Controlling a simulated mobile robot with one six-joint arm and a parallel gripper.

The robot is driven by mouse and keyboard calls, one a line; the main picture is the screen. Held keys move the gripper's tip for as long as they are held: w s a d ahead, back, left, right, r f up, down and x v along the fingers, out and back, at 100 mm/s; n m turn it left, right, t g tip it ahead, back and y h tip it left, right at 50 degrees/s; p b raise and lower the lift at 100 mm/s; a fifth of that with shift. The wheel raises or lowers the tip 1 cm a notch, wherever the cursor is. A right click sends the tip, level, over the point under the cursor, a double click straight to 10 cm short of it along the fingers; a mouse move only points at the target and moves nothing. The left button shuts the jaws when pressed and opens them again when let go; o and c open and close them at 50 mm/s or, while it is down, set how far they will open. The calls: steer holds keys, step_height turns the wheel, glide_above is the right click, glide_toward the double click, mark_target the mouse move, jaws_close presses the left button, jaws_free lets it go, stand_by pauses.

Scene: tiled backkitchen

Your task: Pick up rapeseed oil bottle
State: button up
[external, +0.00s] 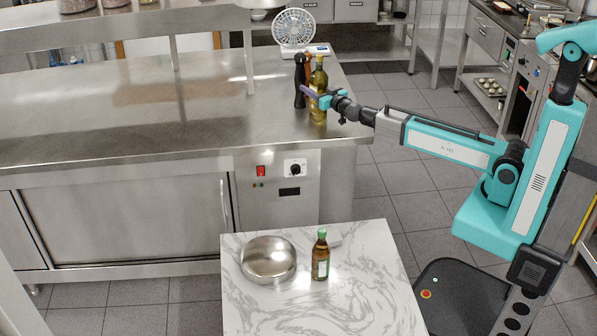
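A tall bottle with yellow-green contents and a dark cap (319,76) stands upright near the right end of the steel counter. It looks like the rapeseed oil bottle, but its label is too small to read. My gripper (317,96) reaches in from the right at the height of the bottle's body. Its purple and teal fingers overlap the bottle in the picture. I cannot tell whether they are closed on it or only around it. A second, smaller brown bottle with a green cap (321,258) stands on the marble-topped table.
A dark pepper mill (299,82) stands close to the left of the tall bottle, with a brownish one (308,66) behind. A white fan or scale (294,30) is farther back. A steel bowl (268,259) sits on the marble table (350,305). The counter's left is clear.

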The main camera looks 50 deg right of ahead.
jaws_close()
steer(key=shift+r, duration=0.2)
step_height(320, 180, up, 10)
steer(key=shift+p, duration=0.3)
stand_by(0.5)
steer(key=shift+f, duration=0.15)
stand_by(0.3)
